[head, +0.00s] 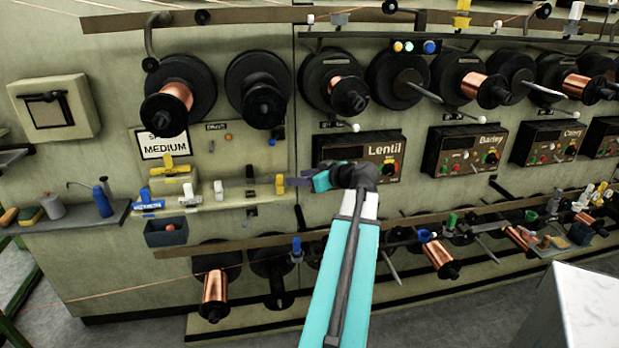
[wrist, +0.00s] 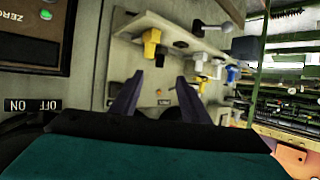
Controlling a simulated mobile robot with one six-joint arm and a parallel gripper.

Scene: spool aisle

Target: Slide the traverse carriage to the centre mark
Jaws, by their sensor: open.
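A shelf-like ledge (head: 240,194) runs along the machine front below the MEDIUM sign. It carries a yellow post (head: 279,184), white pieces (head: 219,190) and a yellow-topped piece (head: 170,167). I cannot tell for sure which is the traverse carriage, and no centre mark is readable. My gripper (head: 291,183) is at the right end of the ledge, pointing left. In the wrist view, the two purple fingers of my gripper (wrist: 157,88) are spread apart with nothing between them. A yellow knob (wrist: 151,42) on the ledge (wrist: 180,32) appears beyond the fingertips, apart from them.
Control boxes labelled Lentil (head: 368,160) and Barley (head: 468,147) sit right of the ledge. Copper spools (head: 176,98) stick out above, and others (head: 215,290) below. A dark bin (head: 167,232) hangs under the ledge. A white block (head: 580,310) stands at lower right.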

